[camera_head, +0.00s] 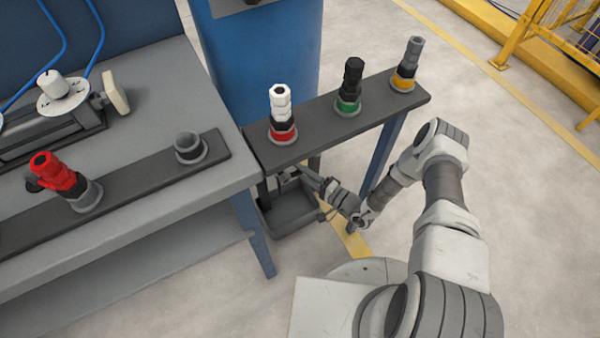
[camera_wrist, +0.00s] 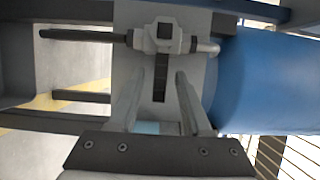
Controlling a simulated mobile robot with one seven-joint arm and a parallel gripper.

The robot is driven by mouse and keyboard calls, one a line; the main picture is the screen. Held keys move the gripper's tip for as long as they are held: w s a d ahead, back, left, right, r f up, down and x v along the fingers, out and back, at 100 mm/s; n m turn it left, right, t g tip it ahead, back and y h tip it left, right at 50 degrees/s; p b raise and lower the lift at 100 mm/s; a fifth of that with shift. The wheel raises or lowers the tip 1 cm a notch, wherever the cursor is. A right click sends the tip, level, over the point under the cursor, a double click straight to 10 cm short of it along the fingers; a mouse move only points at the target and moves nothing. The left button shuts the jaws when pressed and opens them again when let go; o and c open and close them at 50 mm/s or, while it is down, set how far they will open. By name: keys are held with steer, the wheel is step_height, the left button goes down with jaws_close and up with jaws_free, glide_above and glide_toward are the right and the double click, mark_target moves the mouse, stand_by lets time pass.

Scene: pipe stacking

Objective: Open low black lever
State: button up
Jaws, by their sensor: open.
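In the wrist view, a light grey valve body (camera_wrist: 165,38) sits at the top centre with a dark pipe on its left and a grey fitting on its right. A narrow black lever (camera_wrist: 160,86) extends from it toward the picture's bottom. My gripper (camera_wrist: 159,75) is open, with one finger on each side of the lever and visible gaps between. I cannot tell how deep the fingers reach around it. In the head view, my gripper (camera_head: 303,177) is low under the narrow shelf, where the lever is too small and hidden to make out.
The narrow dark shelf (camera_head: 325,128) above carries pipe stacks with red, green and yellow rings. A dark tray (camera_head: 290,217) lies below. A blue cylinder (camera_wrist: 265,80) stands close on the right in the wrist view. The grey workbench (camera_head: 160,100) is at the left; open floor lies right.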

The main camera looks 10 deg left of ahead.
steer(key=shift+w+a, duration=0.2)
steer(key=shift+a, duration=0.15)
steer(key=shift+c, duration=0.3)
jaws_close()
stand_by(1.0)
